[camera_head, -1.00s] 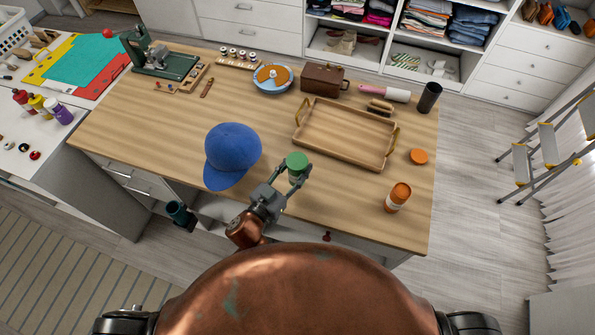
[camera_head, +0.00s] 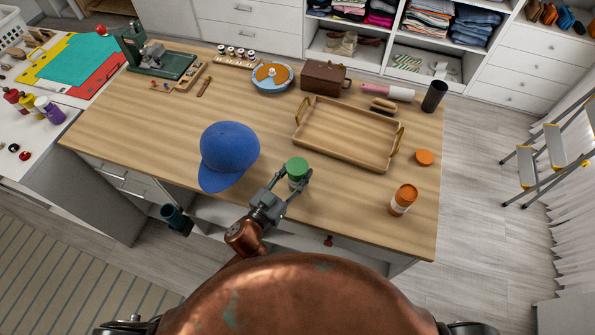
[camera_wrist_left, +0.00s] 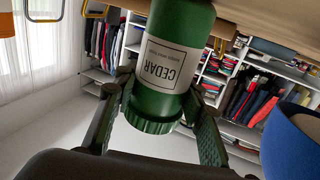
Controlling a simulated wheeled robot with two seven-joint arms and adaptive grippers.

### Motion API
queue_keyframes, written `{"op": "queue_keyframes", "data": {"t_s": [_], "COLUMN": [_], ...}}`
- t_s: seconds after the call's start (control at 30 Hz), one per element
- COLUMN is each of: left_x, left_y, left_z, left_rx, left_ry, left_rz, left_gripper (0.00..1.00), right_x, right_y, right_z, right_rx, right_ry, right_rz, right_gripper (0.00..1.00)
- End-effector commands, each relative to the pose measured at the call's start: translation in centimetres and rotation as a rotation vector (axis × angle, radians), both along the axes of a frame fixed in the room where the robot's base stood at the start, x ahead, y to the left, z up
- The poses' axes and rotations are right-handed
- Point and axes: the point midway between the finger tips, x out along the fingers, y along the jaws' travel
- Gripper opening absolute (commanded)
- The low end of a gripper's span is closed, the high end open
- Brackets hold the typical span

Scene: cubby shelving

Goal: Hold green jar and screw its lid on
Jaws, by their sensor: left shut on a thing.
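The green jar (camera_head: 293,183) is near the front edge of the wooden table, with a ribbed green lid (camera_head: 297,165) at its top. My left gripper (camera_head: 288,187) is shut on the jar. In the left wrist view the jar (camera_wrist_left: 182,25) appears upside down with a white CEDAR label, between the fingers of the gripper (camera_wrist_left: 165,105). The lid (camera_wrist_left: 152,122) sits against the jar's mouth end there; I cannot tell how tight it is. Whether the jar's base touches the table is unclear. My right gripper is out of view.
A blue cap (camera_head: 228,150) lies just left of the jar. A wooden tray (camera_head: 350,158) is behind to the right. An orange jar (camera_head: 403,199) and a flat orange disc (camera_head: 424,157) are at the right. Clear tabletop lies between the green and orange jars.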

Motion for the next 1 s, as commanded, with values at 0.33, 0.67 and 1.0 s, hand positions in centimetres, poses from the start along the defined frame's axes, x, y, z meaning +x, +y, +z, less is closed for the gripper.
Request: {"op": "queue_keyframes", "data": {"t_s": [0.33,0.67,1.0], "left_x": [0.0,0.0,-4.3], "left_y": [0.0,0.0,3.2], "left_z": [-0.3,-0.1,-0.2], "left_rx": [0.001,0.001,0.001], "left_ry": [0.001,0.001,0.006], "left_rz": [0.000,0.000,0.002], "left_gripper": [0.53,0.55,0.55], "right_x": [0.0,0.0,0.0], "right_y": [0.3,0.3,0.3], "right_z": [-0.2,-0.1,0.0], "right_rx": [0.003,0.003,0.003], "right_ry": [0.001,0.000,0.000], "right_rz": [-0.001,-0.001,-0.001], "right_gripper": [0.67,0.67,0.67]}}
